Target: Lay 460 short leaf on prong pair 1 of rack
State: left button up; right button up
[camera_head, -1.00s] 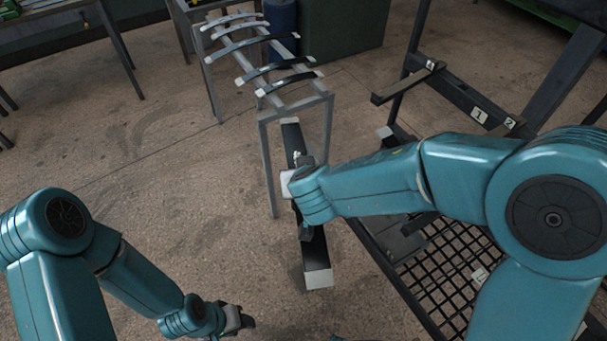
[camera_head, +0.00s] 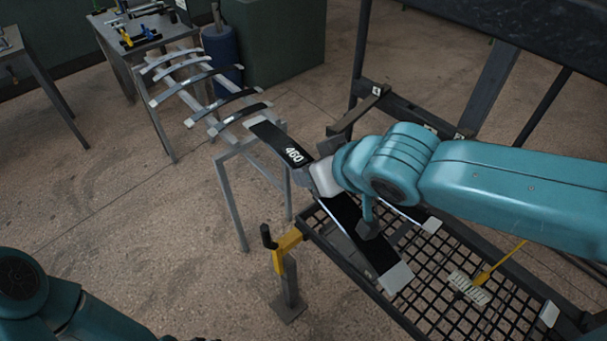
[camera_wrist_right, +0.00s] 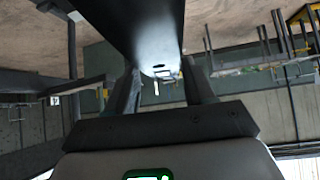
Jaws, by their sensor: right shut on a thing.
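The 460 short leaf (camera_head: 272,138) is a long black strip with white ends and the number 460 in white. My right gripper (camera_head: 322,178) is shut on its middle, and it slants in the air over the rack's near left corner. In the right wrist view the dark leaf (camera_wrist_right: 150,35) runs up between both fingers. The rack (camera_head: 345,265) is a dark frame with a mesh shelf. Small number tags (camera_head: 430,128) sit on its back bar, partly behind my right arm; their digits are unclear. A prong (camera_head: 355,112) juts left. Only a dark sliver of my left gripper (camera_head: 198,339) shows.
A grey stand (camera_head: 232,205) with several curved leaves is left of the held leaf. A yellow and black clamp post (camera_head: 288,265) stands by the rack's left corner. A yellow-handled brush (camera_head: 470,287) lies on the mesh.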

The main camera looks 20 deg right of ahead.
jog(key=shift+n+y, duration=0.5)
jog(key=r, duration=0.1)
jog(key=s+r, duration=0.1)
jog(key=r, duration=0.1)
jog(key=s+r, duration=0.1)
jog(key=shift+r, duration=0.2)
jog(key=shift+d+r, duration=0.1)
jog(key=shift+r, duration=0.15)
jog(key=shift+w+d+r, duration=0.1)
jog(key=shift+s, duration=0.2)
